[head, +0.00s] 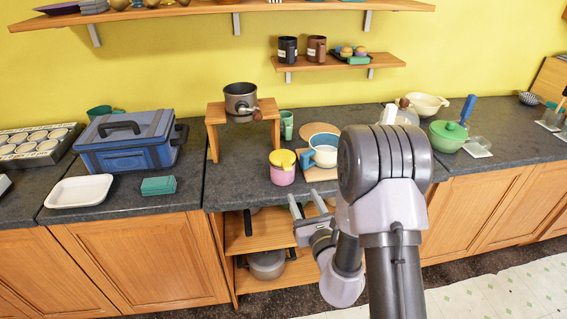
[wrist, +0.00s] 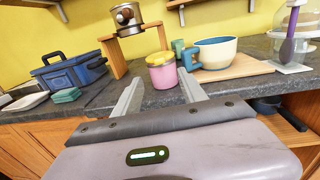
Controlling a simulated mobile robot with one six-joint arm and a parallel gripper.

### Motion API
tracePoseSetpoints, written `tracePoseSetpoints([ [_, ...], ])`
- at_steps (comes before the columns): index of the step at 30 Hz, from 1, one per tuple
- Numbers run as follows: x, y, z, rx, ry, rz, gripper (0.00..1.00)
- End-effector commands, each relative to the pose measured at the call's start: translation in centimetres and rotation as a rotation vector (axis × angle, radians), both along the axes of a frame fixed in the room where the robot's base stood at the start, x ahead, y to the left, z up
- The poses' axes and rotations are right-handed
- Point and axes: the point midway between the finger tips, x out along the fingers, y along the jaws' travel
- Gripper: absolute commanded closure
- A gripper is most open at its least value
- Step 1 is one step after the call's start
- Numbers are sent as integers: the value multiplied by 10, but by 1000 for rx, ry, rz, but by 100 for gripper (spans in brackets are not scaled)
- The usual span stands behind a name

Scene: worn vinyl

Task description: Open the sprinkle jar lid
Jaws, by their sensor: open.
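The sprinkle jar (head: 282,168) is pink with a yellow lid and stands upright near the front edge of the dark counter. Its lid (head: 283,157) is on. In the wrist view the jar (wrist: 162,76) stands just beyond my gripper, roughly centred between the fingers, with its yellow lid (wrist: 160,58) in plain sight. My gripper (head: 306,200) is open and empty, in front of the counter edge. In the wrist view its two fingers (wrist: 160,92) are spread wide and apart from the jar.
A blue and cream mug (head: 322,156) on a wooden board stands right beside the jar. Behind are a green cup (head: 287,124) and a small wooden stand (head: 212,132) with a pot (head: 240,98). A blue toolbox (head: 126,142) is at left.

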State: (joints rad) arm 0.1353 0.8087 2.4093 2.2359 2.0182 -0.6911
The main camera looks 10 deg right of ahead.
Motion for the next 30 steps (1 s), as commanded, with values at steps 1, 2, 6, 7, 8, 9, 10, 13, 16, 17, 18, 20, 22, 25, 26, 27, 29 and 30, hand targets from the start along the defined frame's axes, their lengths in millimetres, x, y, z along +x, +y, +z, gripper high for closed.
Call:
tracePoseSetpoints([
  [1,15,2,1,-2,-4,3,51],
  [2,25,4,1,-1,-3,3,51],
  [6,68,8,0,0,-5,3,51],
  [7,76,9,0,0,-5,4,51],
  [8,84,10,0,2,-4,3,51],
  [9,94,11,-1,1,-3,4,51],
  [10,100,11,-1,1,-3,3,51],
  [13,118,13,-1,1,-2,4,51],
  [16,129,14,0,2,-2,3,51],
  [17,131,15,0,2,-1,3,51],
  [18,133,15,0,2,0,4,51],
  [20,135,15,0,2,0,4,51],
  [22,136,15,1,2,0,4,51],
  [25,135,15,1,2,0,4,51],
  [26,135,15,1,2,0,4,51],
  [27,135,15,1,2,0,4,55],
  [29,135,15,1,2,0,4,67],
  [30,135,15,1,2,0,4,74],
])
